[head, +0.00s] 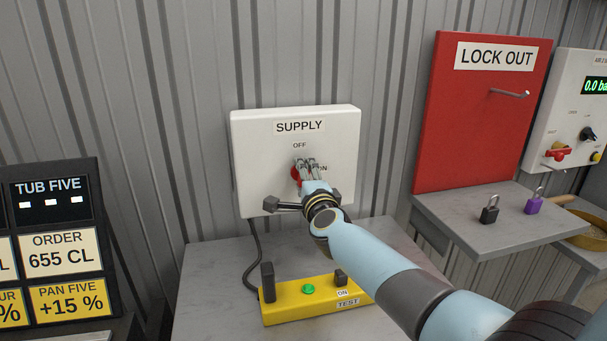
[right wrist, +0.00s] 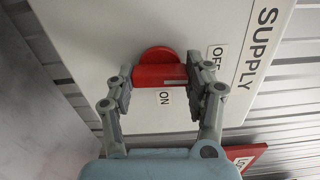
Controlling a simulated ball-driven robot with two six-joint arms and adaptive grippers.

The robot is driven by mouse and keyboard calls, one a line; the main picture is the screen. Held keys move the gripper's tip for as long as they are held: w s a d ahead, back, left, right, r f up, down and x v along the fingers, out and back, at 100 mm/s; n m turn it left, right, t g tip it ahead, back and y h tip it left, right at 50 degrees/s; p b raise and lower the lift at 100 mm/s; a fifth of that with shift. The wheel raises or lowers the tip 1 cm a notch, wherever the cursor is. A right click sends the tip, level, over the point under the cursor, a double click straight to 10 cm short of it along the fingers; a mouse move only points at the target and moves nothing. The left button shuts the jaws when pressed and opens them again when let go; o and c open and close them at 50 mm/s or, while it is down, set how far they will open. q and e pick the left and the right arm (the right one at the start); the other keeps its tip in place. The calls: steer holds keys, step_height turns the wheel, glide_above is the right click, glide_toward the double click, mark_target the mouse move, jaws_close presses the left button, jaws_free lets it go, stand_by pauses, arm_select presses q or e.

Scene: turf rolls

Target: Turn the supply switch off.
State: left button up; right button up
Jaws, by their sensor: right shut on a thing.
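The white supply box (head: 345,128) is fixed on the ribbed wall, with OFF above its red rotary switch (head: 296,174) and ON to the right. My right gripper (head: 306,167) is at the switch and partly hides it. In the right wrist view the gripper (right wrist: 157,85) is shut on the red handle (right wrist: 158,72), one finger at each end. The handle's pale mark is at the end beside the OFF label (right wrist: 214,58). The ON label (right wrist: 165,98) lies beside the handle's long side. I cannot tell the exact handle angle. My left gripper is not in view.
Below the box, a yellow test unit (head: 285,311) with a green button stands on a grey table (head: 205,290). At the right are a red lock out board (head: 465,120), black (head: 489,214) and purple (head: 534,206) padlocks on a shelf, and a gauge panel (head: 570,100).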

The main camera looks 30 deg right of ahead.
steer(key=shift+f+n, duration=0.1)
steer(key=shift+n, duration=0.4)
steer(key=o, duration=1.2)
steer(key=v, duration=1.2)
